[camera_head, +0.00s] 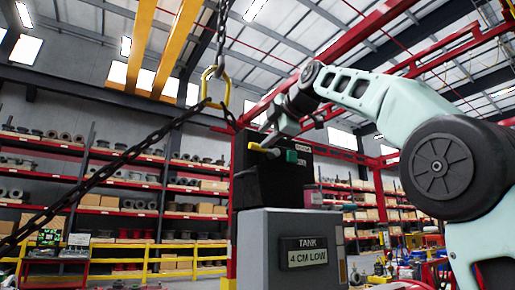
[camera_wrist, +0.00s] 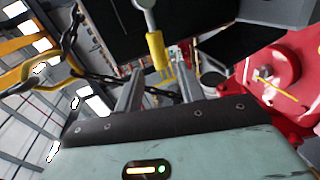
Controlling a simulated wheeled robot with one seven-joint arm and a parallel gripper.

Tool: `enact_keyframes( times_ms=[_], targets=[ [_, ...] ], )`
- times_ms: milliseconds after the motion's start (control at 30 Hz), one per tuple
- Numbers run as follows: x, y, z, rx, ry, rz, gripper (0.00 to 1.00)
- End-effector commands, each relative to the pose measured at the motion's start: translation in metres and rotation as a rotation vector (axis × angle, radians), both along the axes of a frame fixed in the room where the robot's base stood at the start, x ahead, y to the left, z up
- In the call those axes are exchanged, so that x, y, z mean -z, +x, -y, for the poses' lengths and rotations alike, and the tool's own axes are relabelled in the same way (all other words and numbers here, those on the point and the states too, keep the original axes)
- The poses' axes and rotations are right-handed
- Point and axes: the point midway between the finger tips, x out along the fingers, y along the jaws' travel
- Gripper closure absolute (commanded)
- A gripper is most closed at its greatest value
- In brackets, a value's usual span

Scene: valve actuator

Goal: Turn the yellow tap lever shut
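The yellow tap lever (camera_head: 262,149) sticks out to the left on the front of a black box (camera_head: 262,185), near its top. In the wrist view the lever (camera_wrist: 156,50) hangs from a pale round-ended stem, and its lower end lies at the gap between my fingertips. My gripper (camera_head: 268,139) is at the lever, coming down from the upper right. In the wrist view my gripper (camera_wrist: 160,72) is open, with a finger on each side and nothing clearly held. I cannot tell whether a finger touches the lever.
A grey tank (camera_head: 262,252) labelled "TANK 4 CM LOW" stands below the black box. A green part (camera_head: 291,156) sits right of the lever. A dark chain (camera_head: 110,165) runs from a yellow hook ring (camera_head: 216,88) at left. Red machinery (camera_wrist: 285,75) shows right in the wrist view.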

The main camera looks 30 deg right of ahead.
Motion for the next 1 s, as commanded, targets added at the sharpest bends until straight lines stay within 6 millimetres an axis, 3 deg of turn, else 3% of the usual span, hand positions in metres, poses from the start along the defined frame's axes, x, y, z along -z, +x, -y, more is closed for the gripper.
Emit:
enact_keyframes(
  times_ms=[200, 433, 633, 1000],
  targets=[
    [-0.013, -0.051, 0.003, 0.001, -0.001, 0.003, 0.61],
    [-0.023, -0.088, 0.005, 0.001, -0.001, 0.001, 0.61],
    [-0.026, -0.100, 0.006, 0.001, 0.000, -0.001, 0.61],
    [-0.027, -0.101, 0.006, 0.001, 0.000, -0.001, 0.61]
  ],
)
